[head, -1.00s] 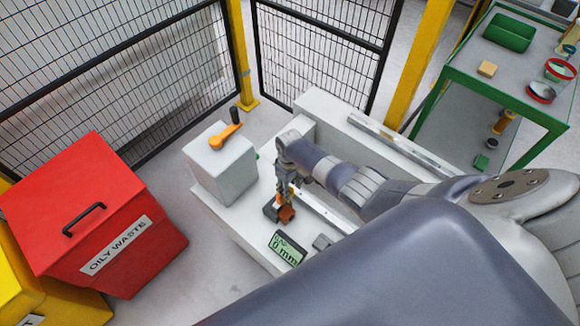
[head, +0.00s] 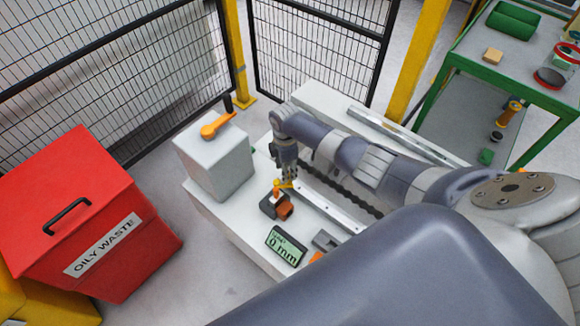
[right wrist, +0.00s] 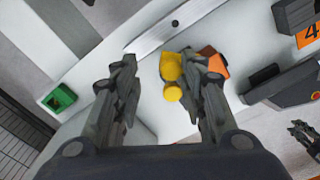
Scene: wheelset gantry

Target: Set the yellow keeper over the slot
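The yellow keeper (head: 284,184) is a small bright piece with rounded parts, by the dark block (head: 268,206) and orange block (head: 286,211) on the white bench. In the right wrist view the keeper (right wrist: 172,70) lies between my right gripper's fingers, closer to the right finger; I cannot tell if they touch. My right gripper (head: 288,176) is just above the keeper. Its fingers stand wide apart in the right wrist view (right wrist: 165,95). The slot is not clearly seen. A dark gripper-like part, apparently my left gripper (right wrist: 305,135), shows at the right edge of the wrist view.
A display reading 0 mm (head: 286,246) stands at the bench's front. A grey box with an orange handle (head: 216,158) stands left of the blocks. A metal rail (head: 330,207) runs beside them.

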